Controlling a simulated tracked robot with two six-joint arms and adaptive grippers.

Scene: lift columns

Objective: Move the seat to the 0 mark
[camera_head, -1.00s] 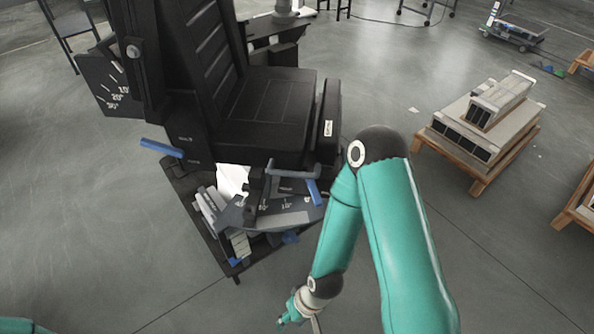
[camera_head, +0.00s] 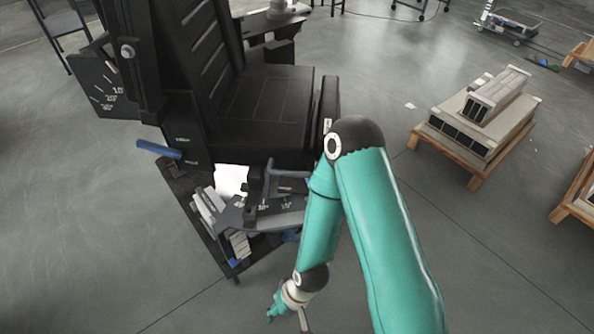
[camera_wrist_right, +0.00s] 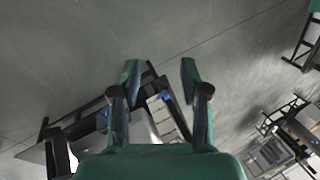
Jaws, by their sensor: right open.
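The black seat (camera_head: 262,105) stands at the centre left of the head view, its backrest (camera_head: 200,60) rising behind the cushion. A dark plate with white scale marks (camera_head: 105,98) is on its left side. A second marked grey scale (camera_head: 275,217) lies below the cushion's front; its digits are too small to read surely. A blue-ended lever (camera_head: 158,149) sticks out at the seat's left. My right gripper (camera_head: 274,308) hangs in front of the seat base, apart from it. In the wrist view it (camera_wrist_right: 160,72) is open and empty. My left gripper is out of view.
A dark base frame (camera_head: 225,262) carries the seat, with a white sheet (camera_head: 231,180) on it. Wooden pallets with grey units (camera_head: 478,120) stand to the right. The grey floor between is clear. My right arm covers part of the seat's front right.

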